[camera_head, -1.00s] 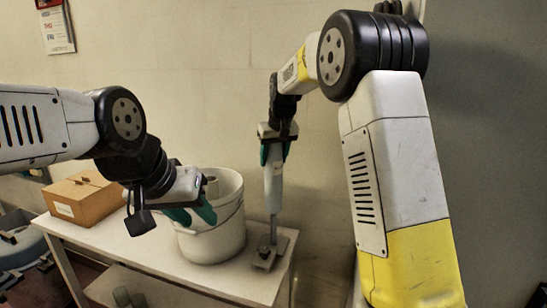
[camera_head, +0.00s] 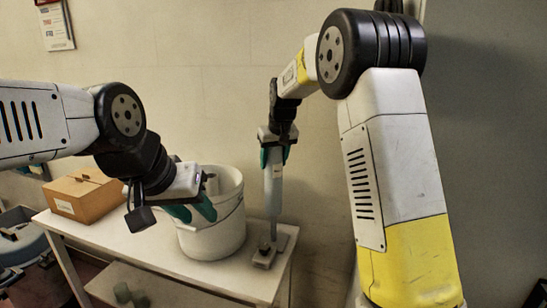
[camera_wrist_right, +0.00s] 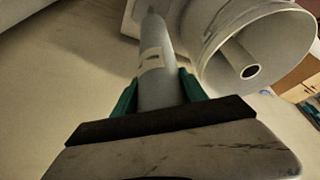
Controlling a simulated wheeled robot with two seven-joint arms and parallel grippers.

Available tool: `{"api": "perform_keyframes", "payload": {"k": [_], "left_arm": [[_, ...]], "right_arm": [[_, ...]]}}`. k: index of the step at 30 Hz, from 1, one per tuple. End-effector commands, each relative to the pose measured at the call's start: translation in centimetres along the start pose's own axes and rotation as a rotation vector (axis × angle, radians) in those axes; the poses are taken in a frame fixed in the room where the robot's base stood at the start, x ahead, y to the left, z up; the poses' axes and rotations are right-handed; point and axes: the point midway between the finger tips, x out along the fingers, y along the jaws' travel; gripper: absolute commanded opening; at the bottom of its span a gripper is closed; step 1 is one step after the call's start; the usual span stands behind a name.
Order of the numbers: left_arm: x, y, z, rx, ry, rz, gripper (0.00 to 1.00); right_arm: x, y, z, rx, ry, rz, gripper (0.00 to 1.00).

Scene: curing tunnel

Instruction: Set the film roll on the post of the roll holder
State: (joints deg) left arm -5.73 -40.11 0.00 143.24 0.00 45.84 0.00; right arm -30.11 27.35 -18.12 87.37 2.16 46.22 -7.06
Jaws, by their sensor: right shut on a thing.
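The film roll, a pale blue-grey cylinder (camera_head: 273,192), hangs upright in my right gripper (camera_head: 275,160), shut around its upper part. In the right wrist view the roll (camera_wrist_right: 157,88) runs away from between the green fingers of the gripper (camera_wrist_right: 160,95) and carries a small label. The roll holder (camera_head: 264,257) is a grey base with a thin upright post, near the table's right end. The roll's lower end is in line with the post; whether the post's tip is inside it I cannot tell. My left gripper (camera_head: 191,211) is in front of the bucket, fingers apart, empty.
A white bucket (camera_head: 222,240) with a tube standing in it is close left of the roll holder; the bucket (camera_wrist_right: 215,75) also shows in the right wrist view. A cardboard box (camera_head: 83,197) sits at the table's left end. The wall is close behind the table (camera_head: 150,256).

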Motion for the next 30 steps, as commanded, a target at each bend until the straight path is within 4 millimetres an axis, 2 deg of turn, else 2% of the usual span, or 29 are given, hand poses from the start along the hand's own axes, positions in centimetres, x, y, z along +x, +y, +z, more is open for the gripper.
{"api": "perform_keyframes", "payload": {"k": [30], "left_arm": [[0.0,0.0,0.0,0.000,0.000,0.000,0.36]], "right_arm": [[4.5,0.0,1.8,0.000,0.002,0.000,0.02]]}}
